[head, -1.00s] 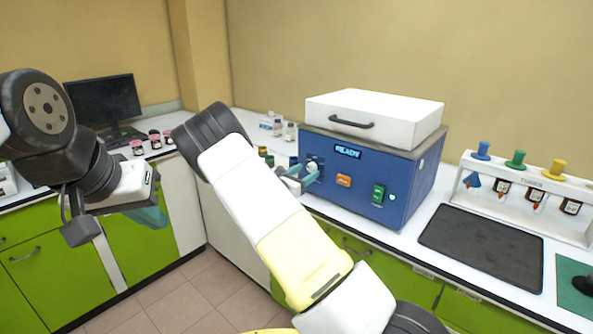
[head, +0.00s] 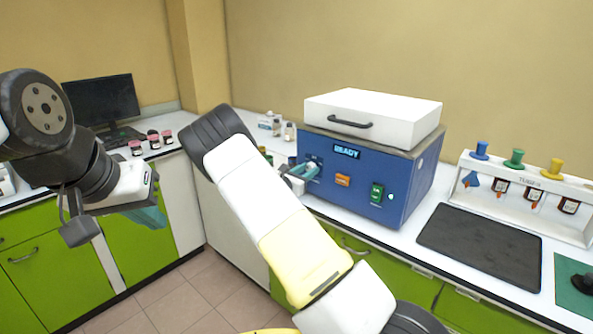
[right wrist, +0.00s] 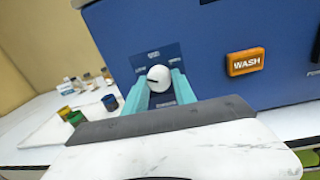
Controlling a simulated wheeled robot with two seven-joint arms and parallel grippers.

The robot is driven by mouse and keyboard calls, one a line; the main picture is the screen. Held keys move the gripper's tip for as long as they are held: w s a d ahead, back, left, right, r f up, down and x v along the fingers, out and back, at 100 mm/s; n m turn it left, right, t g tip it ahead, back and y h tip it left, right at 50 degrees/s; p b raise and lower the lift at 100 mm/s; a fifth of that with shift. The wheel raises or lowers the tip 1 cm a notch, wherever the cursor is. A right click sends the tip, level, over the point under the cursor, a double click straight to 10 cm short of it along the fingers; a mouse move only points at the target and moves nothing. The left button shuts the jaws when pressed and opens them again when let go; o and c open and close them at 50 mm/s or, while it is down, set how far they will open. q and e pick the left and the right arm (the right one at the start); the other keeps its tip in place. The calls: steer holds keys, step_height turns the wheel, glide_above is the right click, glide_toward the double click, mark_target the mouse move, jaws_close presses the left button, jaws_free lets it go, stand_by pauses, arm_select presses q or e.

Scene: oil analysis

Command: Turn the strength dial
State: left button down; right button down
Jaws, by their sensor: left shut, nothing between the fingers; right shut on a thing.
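The strength dial is a white round knob (right wrist: 159,75) with a dark pointer mark, on the left of the blue machine's front (head: 375,180). My right gripper (right wrist: 160,88) has its teal fingers on both sides of the dial and is shut on it. In the head view this right gripper (head: 305,172) reaches the machine front and partly hides the dial. The dial's pointer is toward the left in the right wrist view, and its labels are too small to read. My left gripper (head: 150,216) is shut and empty at the left, away from the machine.
The machine has a lit "READY" display (head: 347,152), an orange WASH button (right wrist: 245,62) and a green switch (head: 377,193). A white lid (head: 375,115) sits on top. A dark mat (head: 480,248) and a rack of bottles (head: 530,190) stand to the right. Small jars (right wrist: 90,107) stand left.

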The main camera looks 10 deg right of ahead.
steer(key=shift+m, duration=0.3)
steer(key=m, duration=0.5)
steer(key=shift+w+a+m, duration=0.1)
steer(key=shift+m, duration=0.3)
steer(key=m+h, duration=0.1)
steer(key=m, duration=0.4)
steer(key=shift+m, duration=0.4)
steer(key=m, duration=0.6)
steer(key=shift+w+a+m, duration=0.1)
steer(key=shift+m, duration=0.3)
steer(key=m+g, duration=0.1)
steer(key=m, duration=0.5)
steer(key=shift+h, duration=0.4)
steer(key=c, duration=1)
jaws_free()
steer(key=shift+r, duration=0.1)
